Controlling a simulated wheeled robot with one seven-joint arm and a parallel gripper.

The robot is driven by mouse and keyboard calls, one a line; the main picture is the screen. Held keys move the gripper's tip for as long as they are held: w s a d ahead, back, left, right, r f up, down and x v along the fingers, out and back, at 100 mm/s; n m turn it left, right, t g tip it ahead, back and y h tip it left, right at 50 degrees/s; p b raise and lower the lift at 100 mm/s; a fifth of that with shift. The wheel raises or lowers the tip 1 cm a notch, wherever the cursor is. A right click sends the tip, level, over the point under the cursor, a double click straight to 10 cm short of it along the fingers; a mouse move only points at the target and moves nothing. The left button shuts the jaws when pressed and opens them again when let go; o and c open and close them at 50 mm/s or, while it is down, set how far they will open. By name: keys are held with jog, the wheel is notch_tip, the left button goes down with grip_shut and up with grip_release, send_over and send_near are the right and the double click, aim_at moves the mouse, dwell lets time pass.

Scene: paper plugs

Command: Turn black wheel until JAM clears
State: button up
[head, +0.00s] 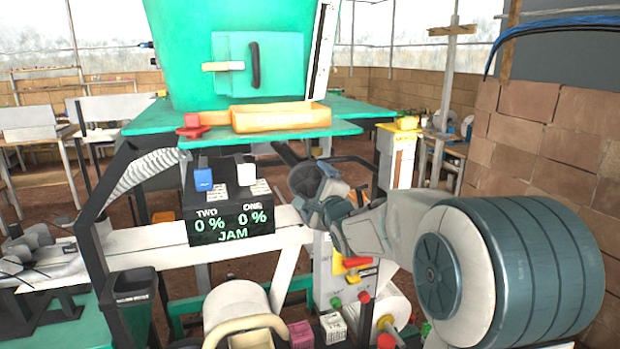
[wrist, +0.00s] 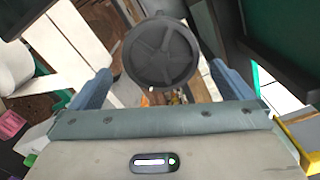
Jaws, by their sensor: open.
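The black wheel (wrist: 161,52) shows face-on in the wrist view as a dark spoked disc. In the head view it is a dark disc (head: 304,179) just left of my gripper, partly overlapped by it. My gripper (head: 326,193) is open, with its blue fingers (wrist: 163,84) spread to either side of the wheel's lower part in the wrist view. I cannot tell whether either finger touches the rim. The black display (head: 231,222) reads TWO 0 %, ONE 0 % and JAM in green-white letters.
A blue switch (head: 203,179) and a white switch (head: 246,174) stand on the display box. A green hopper (head: 235,50) and an orange tray (head: 281,117) are above. A pale beam (head: 140,238) runs below. Red and green knobs are at lower right. A brick wall (head: 535,150) stands at right.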

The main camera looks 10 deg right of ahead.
jog(key=m+p, duration=0.3)
jog(key=m, duration=0.1)
jog(key=m+p, duration=0.2)
jog(key=shift+d+r+p, duration=0.1)
jog(key=shift+r+p, duration=0.25)
jog(key=m+p, duration=0.4)
jog(key=m, duration=0.2)
jog(key=m+p, duration=0.1)
jog(key=p, duration=0.1)
jog(key=shift+p, duration=0.35)
jog(key=shift+f+m+b, duration=0.3)
jog(key=shift+f, duration=0.1)
jog(key=shift+r+m, duration=0.1)
jog(key=shift+m, duration=0.3)
jog(key=m, duration=0.4)
jog(key=shift+m, duration=2)
jog(key=shift+w, duration=0.1)
